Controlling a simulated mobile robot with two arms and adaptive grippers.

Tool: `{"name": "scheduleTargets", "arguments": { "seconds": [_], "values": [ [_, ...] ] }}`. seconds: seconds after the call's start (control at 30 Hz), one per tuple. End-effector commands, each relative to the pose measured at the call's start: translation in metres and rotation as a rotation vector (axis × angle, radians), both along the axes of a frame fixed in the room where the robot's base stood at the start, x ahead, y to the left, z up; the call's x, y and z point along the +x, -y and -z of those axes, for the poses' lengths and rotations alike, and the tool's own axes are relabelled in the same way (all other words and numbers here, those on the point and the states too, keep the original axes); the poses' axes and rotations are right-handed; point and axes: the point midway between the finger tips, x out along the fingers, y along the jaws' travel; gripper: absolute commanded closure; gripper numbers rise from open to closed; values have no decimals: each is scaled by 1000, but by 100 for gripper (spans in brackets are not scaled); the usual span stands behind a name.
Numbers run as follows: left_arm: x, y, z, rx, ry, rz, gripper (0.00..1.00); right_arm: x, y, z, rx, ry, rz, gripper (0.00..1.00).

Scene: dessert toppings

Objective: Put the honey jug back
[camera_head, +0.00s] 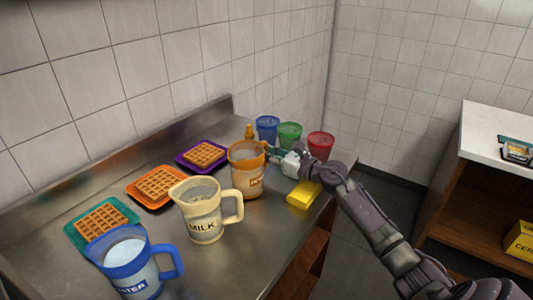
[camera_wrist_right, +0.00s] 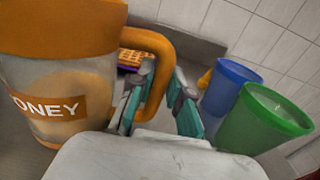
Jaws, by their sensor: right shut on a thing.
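The honey jug (camera_head: 246,172) has an orange rim, an orange handle and an orange label. It looks upright at the far right of the row of jugs on the steel counter (camera_head: 242,258); I cannot tell whether its base touches the counter. In the right wrist view the honey jug (camera_wrist_right: 58,70) fills the left side. My right gripper (camera_head: 276,155) is at the jug's handle. In the wrist view the right gripper's teal fingers (camera_wrist_right: 158,112) are on both sides of the orange handle, shut on it. My left gripper is not in view.
The milk jug (camera_head: 203,212) and blue water jug (camera_head: 128,262) stand nearer. Waffles lie on teal (camera_head: 76,236), orange (camera_head: 135,190) and purple (camera_head: 183,163) plates along the wall. Blue (camera_head: 266,127), green (camera_head: 289,135) and red (camera_head: 320,145) cups stand behind my gripper. A yellow sponge (camera_head: 303,194) lies near the edge.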

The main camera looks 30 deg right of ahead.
Motion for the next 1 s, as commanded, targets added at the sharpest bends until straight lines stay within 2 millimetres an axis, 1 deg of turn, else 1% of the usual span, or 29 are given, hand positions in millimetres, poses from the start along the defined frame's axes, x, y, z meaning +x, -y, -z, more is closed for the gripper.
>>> {"name": "scheduleTargets", "arguments": {
  "seconds": [0.03,0.27,0.4,0.43,0.5,0.57,0.83,0.93,1.0],
  "values": [
    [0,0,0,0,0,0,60,0,0,-2,7,7,1,100],
    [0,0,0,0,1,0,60,0,0,-2,5,7,0,100],
    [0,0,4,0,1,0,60,0,0,2,4,7,0,100],
    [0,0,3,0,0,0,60,0,0,4,0,1,-1,78],
    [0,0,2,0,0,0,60,0,0,4,0,1,-1,66],
    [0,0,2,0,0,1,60,0,0,4,0,1,-1,57],
    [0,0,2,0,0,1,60,0,0,3,0,1,-1,57],
    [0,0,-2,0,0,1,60,0,0,-1,0,1,-1,57],
    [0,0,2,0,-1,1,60,-8,4,4,-2,0,0,57]
  ]
}}
